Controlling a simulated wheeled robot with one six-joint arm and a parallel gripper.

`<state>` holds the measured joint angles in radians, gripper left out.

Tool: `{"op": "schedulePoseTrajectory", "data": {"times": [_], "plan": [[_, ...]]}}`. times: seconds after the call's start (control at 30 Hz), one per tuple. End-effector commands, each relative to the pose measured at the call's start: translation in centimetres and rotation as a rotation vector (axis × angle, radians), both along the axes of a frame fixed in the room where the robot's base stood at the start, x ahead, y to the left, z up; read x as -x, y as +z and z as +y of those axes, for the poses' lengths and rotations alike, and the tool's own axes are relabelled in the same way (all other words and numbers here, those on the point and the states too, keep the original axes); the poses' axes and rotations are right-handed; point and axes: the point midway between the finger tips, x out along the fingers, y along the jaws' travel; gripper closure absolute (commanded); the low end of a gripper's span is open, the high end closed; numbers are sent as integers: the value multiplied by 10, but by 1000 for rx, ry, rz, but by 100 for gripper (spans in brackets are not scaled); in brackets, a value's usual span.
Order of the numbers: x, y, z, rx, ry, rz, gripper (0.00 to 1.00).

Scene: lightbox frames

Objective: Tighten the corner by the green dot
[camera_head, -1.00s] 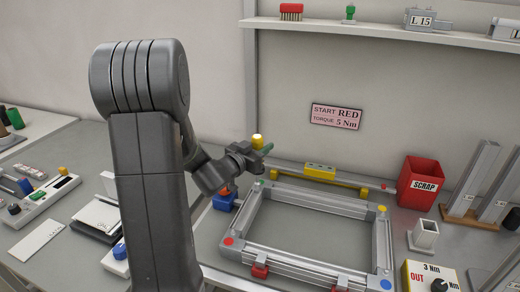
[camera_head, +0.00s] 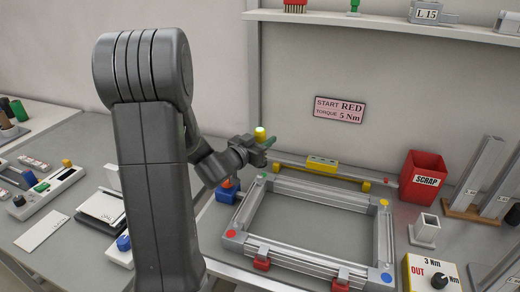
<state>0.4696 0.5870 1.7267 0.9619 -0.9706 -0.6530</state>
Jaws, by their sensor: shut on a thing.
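The grey aluminium frame (camera_head: 320,190) lies on the bench with a coloured dot at each corner. The green dot (camera_head: 263,175) is at the far left corner, the red dot (camera_head: 231,233) near left, the yellow dot (camera_head: 384,202) far right, the blue dot (camera_head: 386,278) near right. My gripper (camera_head: 259,150) is above the green-dot corner, shut on a small tool with a yellow top (camera_head: 261,133) and a dark green part (camera_head: 269,143). The fingers hide much of the tool. Its lower end and any contact with the corner cannot be made out.
A sign (camera_head: 340,109) reads START RED, TORQUE 5 Nm. A dial box (camera_head: 432,273) shows 3 Nm and OUT. Red clamps (camera_head: 262,264) hold the frame's near side. A red scrap bin (camera_head: 422,178) and a blue block (camera_head: 226,192) stand nearby.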

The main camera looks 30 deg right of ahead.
Motion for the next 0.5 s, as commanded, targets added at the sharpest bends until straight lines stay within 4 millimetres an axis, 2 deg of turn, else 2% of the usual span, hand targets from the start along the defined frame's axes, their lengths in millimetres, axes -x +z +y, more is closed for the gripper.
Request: {"op": "schedulePoseTrajectory", "data": {"times": [0.5], "plan": [[-1, 38, -1, 9, 0, -5, 100]]}}
